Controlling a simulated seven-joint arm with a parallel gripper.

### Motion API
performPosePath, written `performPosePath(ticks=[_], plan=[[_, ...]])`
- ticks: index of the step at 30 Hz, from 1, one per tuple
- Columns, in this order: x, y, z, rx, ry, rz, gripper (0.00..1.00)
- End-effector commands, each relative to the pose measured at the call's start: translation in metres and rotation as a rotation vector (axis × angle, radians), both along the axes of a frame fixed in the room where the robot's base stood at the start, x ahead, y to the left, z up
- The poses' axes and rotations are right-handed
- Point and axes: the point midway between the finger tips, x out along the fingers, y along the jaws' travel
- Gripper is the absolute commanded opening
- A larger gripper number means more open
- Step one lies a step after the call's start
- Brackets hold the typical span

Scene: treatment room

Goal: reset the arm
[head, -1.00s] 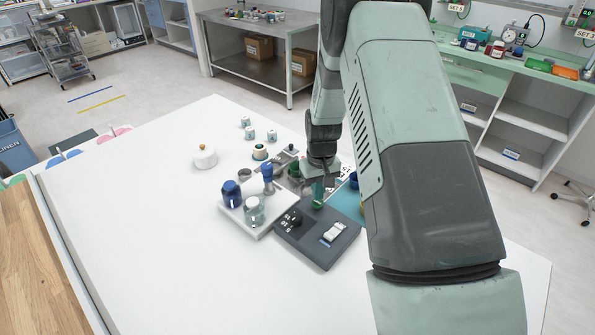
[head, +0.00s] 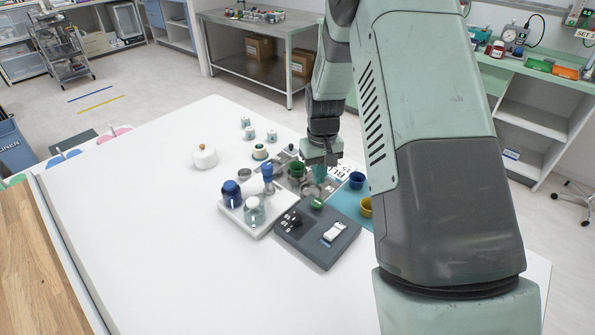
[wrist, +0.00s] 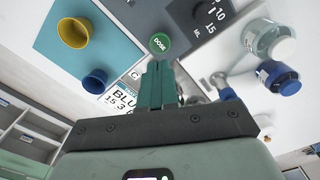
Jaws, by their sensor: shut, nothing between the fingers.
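My gripper (head: 328,160) is above the far part of the cluster on the white table (head: 140,240), with its fingers shut and nothing between them. In the wrist view its teal fingers (wrist: 157,84) are together, beside a round green button marked DOSE (wrist: 160,43). In the head view the fingertips are apart from the dark grey device (head: 325,255) that bears this button. My arm hides part of the table's right side.
A white tray (head: 258,232) holds a blue-capped jar (head: 231,193) and a clear jar (head: 254,209). A blue cup (head: 357,180) and a yellow cup (head: 366,206) stand on a teal mat. A white lidded pot (head: 205,157) stands at left. The table's near left is clear.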

Motion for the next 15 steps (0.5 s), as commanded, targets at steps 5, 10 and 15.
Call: performPosePath(ticks=[5,10,15], plan=[[0.000,0.000,0.000,0.000,0.000,0.000,0.00],[-0.002,0.000,0.021,-0.001,-0.020,-0.006,0.00],[-0.019,-0.002,0.096,-0.001,-0.089,-0.033,0.00]])
